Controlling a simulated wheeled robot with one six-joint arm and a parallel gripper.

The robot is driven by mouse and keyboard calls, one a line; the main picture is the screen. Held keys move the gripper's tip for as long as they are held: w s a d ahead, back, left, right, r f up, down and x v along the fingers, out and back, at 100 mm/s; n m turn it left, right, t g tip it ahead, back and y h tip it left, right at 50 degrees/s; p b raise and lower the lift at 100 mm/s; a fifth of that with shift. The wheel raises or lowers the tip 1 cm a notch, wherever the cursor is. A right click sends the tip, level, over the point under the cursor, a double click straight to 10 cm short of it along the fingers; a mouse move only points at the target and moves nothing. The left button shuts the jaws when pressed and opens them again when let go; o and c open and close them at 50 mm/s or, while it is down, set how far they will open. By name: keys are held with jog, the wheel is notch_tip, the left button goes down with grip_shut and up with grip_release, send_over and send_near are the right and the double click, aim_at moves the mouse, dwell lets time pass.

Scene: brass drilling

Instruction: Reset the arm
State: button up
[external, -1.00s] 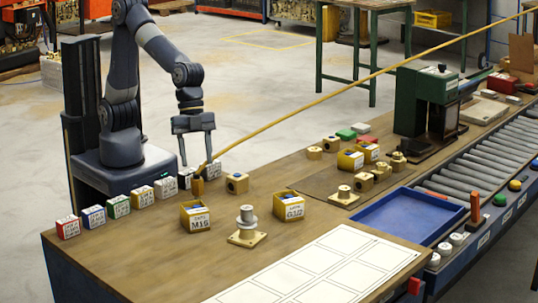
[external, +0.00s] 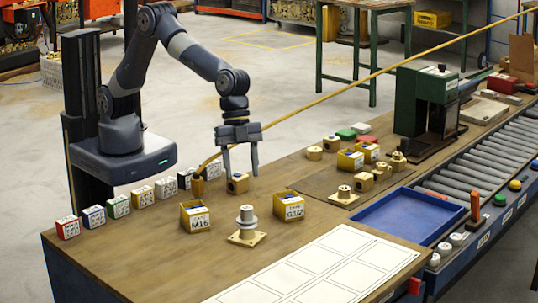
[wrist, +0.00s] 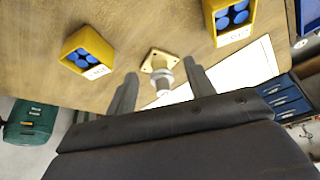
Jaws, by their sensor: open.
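My gripper (external: 240,168) is open and empty, pointing down above the back edge of the wooden bench (external: 120,250). In the external view its fingers hang by a brass block with a hole (external: 237,183); whether they touch it I cannot tell. In the wrist view my open fingers (wrist: 160,92) appear at the bottom. Between them in the picture, farther off, a brass square base with a grey cylinder (wrist: 159,70) stands on the bench. It also shows in the external view (external: 246,226).
Yellow bins marked M16 (external: 196,216) and G1/2 (external: 289,208) flank the brass fixture. Several coloured label boxes (external: 118,206) line the back edge. A blue tray (external: 390,212) and green machine (external: 424,100) stand right.

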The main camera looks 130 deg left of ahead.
notch_tip(320, 180, down, 10)
jog(key=shift+s+r+p, duration=0.15)
jog(key=shift+r+p, duration=0.05)
jog(key=shift+p, duration=0.55)
jog(key=shift+b+v, duration=0.55)
jog(key=shift+v, duration=0.9)
